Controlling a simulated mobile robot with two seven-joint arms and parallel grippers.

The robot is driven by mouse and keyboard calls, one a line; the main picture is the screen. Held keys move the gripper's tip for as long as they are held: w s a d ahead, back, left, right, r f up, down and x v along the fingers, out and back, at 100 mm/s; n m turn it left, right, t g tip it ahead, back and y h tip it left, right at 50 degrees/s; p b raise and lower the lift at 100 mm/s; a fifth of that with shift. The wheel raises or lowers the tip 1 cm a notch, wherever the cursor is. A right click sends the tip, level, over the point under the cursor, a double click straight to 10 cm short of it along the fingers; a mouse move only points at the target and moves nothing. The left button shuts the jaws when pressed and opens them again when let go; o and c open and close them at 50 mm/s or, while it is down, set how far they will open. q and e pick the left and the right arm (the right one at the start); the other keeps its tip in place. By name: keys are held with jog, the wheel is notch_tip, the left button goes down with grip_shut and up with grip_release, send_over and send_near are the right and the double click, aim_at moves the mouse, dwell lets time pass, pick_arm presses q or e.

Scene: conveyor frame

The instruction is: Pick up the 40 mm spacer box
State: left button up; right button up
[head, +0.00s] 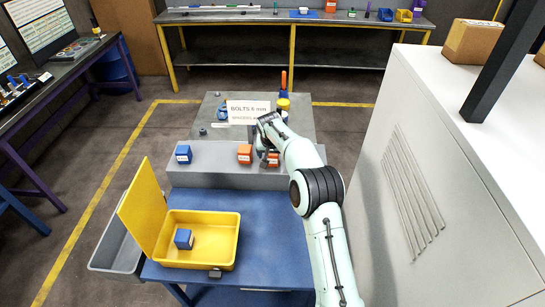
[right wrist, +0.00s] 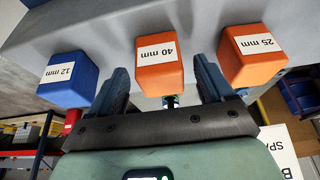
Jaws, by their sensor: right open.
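The 40 mm spacer box is the middle, orange one (head: 245,153) on a grey raised ledge (head: 215,178). In the right wrist view this orange box (right wrist: 160,78) shows its "40 mm" label upside down. My right gripper (right wrist: 160,66) is open, with one finger on each side of the 40 mm box in that view. I cannot tell whether the box is fully between the fingers or touches them. In the head view the right gripper (head: 262,148) is at the ledge, between the two orange boxes. My left gripper is not in view.
A blue 12 mm box (right wrist: 68,80) and an orange 25 mm box (right wrist: 252,57) flank the 40 mm box. A yellow open-lidded bin (head: 215,218) on the blue table holds a blue box (head: 184,239). A sign (head: 248,112) stands behind; a white cabinet (head: 420,150) is at right.

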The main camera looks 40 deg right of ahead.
jog(key=x, duration=0.2)
jog(key=shift+w+d+f, duration=0.15)
jog(key=shift+w+f, duration=0.1)
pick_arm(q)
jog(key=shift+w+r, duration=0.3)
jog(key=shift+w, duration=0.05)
pick_arm(e)
jog(key=shift+s, duration=0.1)
jog(key=c, duration=1.1)
jog(key=shift+r, duration=0.1)
notch_tip(320, 180, up, 11)
jog(key=shift+r+p, duration=0.1)
jog(key=shift+p, duration=0.8)
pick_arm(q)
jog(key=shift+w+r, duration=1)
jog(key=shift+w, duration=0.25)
pick_arm(e)
jog(key=shift+r, duration=4.25)
